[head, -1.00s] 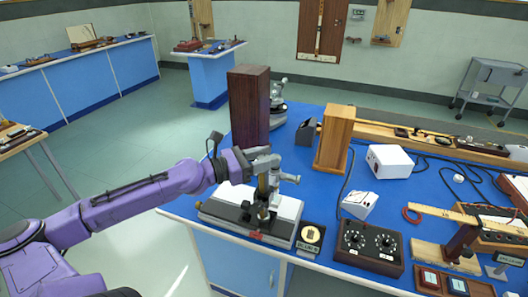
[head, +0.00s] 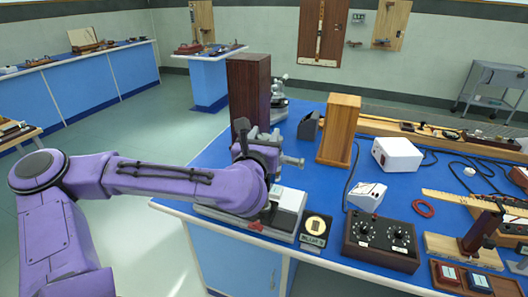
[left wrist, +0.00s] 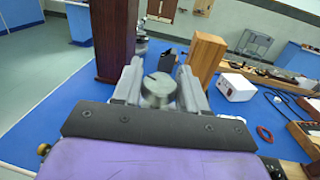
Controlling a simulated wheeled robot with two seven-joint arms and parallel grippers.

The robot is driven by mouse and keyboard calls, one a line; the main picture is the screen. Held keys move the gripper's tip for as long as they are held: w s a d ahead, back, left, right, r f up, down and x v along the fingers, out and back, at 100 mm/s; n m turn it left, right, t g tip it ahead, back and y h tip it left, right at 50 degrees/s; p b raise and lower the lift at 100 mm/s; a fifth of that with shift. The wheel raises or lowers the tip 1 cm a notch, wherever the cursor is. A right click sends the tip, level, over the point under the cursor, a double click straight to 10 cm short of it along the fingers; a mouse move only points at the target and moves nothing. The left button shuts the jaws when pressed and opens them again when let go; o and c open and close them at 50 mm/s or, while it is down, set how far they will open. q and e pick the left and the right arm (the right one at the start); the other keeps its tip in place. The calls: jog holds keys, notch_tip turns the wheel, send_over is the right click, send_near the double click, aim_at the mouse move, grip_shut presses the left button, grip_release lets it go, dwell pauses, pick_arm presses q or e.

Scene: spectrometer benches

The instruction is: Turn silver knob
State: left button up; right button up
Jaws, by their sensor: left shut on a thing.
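My left gripper (head: 287,149) is over the instrument with the white and grey base (head: 288,207) at the bench's near left corner. In the left wrist view, a grey metallic round knob (left wrist: 157,88) sits between the two fingers of the left gripper (left wrist: 158,76). The fingers are shut on the knob from both sides. In the head view the gripper and the purple arm hide the knob and much of the instrument. My right gripper is not in view.
A tall dark wooden box (head: 248,95) stands just behind the gripper. A lighter wooden box (head: 338,130) stands to the right. A two-dial box (head: 382,240), a small gold-faced block (head: 315,228) and a white box (head: 397,154) are further along the blue bench.

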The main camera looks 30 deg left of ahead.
pick_arm(q)
jog(key=n+g+y+b, duration=0.8)
jog(key=y+b, duration=0.1)
jog(key=b, duration=0.1)
jog(key=shift+f+n+g+y, duration=0.1)
jog(key=shift+n+g+y, duration=0.2)
jog(key=shift+n+g+y+b, duration=0.55)
jog(key=shift+n+g, duration=0.35)
jog(key=shift+g, duration=0.3)
jog(key=n+g, duration=0.1)
jog(key=g, duration=0.2)
jog(key=shift+n+y+b, duration=0.25)
jog(key=shift+n+b, duration=0.15)
jog(key=n+g, duration=0.1)
jog(key=g, duration=0.2)
jog(key=shift+r+n, duration=0.25)
jog(key=shift+n, duration=0.15)
jog(key=n+g+p, duration=0.1)
jog(key=n+g, duration=0.2)
jog(key=g, duration=0.1)
jog(key=shift+r+g, duration=0.1)
jog(key=shift+g, duration=0.2)
jog(key=shift+n+g+h+p, duration=0.8)
jog(key=shift+n+g, duration=0.1)
jog(key=shift+g, duration=0.3)
jog(key=shift+f+g, duration=0.2)
jog(key=shift+g, duration=0.2)
